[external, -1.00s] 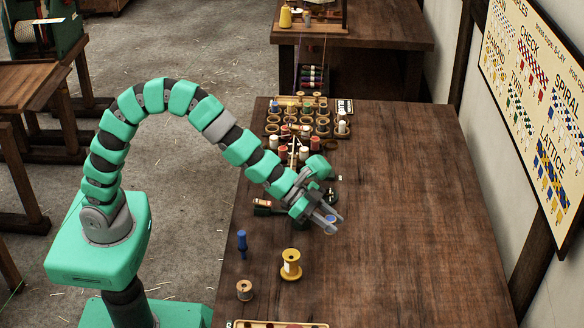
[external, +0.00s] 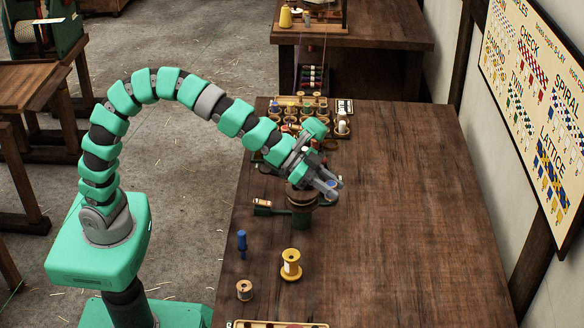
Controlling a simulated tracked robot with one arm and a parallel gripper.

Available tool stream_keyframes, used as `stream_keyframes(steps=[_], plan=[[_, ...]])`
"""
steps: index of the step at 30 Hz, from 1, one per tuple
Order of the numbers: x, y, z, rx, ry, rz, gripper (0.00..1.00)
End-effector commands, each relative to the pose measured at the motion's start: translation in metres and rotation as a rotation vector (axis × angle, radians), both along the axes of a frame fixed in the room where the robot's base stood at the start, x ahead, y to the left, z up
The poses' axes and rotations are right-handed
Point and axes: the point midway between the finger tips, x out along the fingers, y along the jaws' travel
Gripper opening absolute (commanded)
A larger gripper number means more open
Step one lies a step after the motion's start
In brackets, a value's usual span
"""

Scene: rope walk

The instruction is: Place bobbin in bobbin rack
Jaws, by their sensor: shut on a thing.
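My gripper (external: 330,188) is above the middle of the table, its fingers pointing down to the right. It is shut on a small blue thing, likely a bobbin, mostly hidden between the fingers. At the table's far left end stands a rack (external: 325,130) with rows of round cups, several holding bobbins. My arm hides its near part. My gripper is nearer the camera than this rack and apart from it.
A green stand with a round brown top (external: 303,203) is just below my gripper. A tray (external: 270,324) is cut off below. The table's right side is clear.

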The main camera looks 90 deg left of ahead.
Motion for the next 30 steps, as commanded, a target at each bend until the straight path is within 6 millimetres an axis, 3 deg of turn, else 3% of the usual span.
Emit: stream_keyframes(steps=[8,14,23,30], plan=[[-0.008,0.056,0.003,-0.006,-0.004,0.083,0.06],[-0.024,0.123,0.008,-0.008,-0.011,0.187,0.06],[-0.068,0.228,0.009,-0.011,-0.011,0.366,0.06],[-0.115,0.306,0.01,-0.01,-0.013,0.515,0.06]])
